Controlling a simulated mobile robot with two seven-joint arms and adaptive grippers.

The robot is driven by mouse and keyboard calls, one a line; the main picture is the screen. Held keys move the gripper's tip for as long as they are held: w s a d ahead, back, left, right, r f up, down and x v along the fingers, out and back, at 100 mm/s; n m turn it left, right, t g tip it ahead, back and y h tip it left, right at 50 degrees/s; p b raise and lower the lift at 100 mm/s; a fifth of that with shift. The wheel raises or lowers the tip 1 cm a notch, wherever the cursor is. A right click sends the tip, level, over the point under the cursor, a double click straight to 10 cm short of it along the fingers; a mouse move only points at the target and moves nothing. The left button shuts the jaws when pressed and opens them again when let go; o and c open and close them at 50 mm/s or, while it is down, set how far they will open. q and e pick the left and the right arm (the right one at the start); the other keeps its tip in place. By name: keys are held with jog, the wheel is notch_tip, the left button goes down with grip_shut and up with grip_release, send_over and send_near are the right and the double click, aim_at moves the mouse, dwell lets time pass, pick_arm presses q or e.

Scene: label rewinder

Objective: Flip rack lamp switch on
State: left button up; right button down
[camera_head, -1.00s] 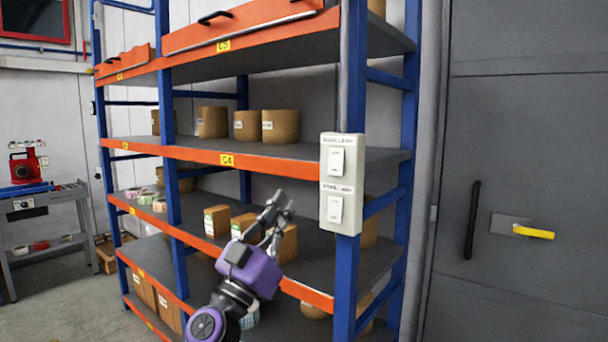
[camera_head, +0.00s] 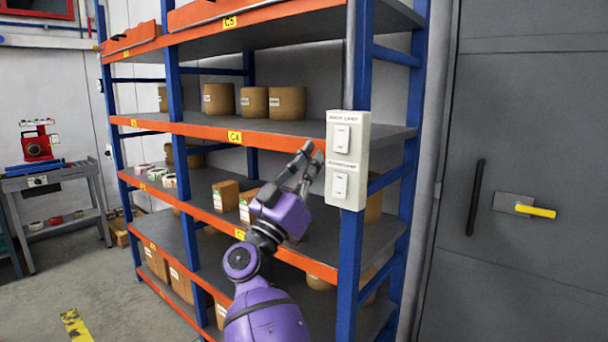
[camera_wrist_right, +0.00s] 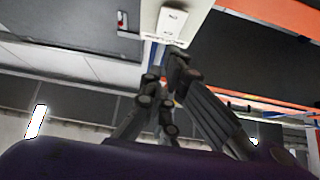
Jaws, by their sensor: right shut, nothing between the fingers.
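A white switch box (camera_head: 330,200) is on the blue front post of the rack and holds two white rocker switches. The upper switch (camera_head: 342,139) has a label above it that seems to read rack lamp. The lower switch (camera_head: 340,186) has a label too small to read surely. My right gripper (camera_head: 311,158) is shut and empty, just left of the box at a height between the two switches. I cannot tell whether it touches. In the right wrist view the box (camera_wrist_right: 196,14) with one switch (camera_wrist_right: 172,22) shows beyond the fingertips (camera_wrist_right: 174,55). My left gripper is out of view.
The orange and blue rack shelves (camera_head: 205,128) hold several cardboard boxes and brown rolls (camera_head: 287,102). A grey door (camera_head: 540,120) with a yellow handle (camera_head: 535,211) is at the right. A cart (camera_head: 60,178) with a red device stands at the left.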

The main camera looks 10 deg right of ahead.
aim_at(341, 139)
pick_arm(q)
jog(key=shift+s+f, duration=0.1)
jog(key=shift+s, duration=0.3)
pick_arm(e)
jog(key=w+d, duration=0.1)
jog(key=w+d+r, duration=0.1)
jog(key=d, duration=0.1)
jog(key=w+d, duration=0.2)
jog(key=shift+r, duration=0.3)
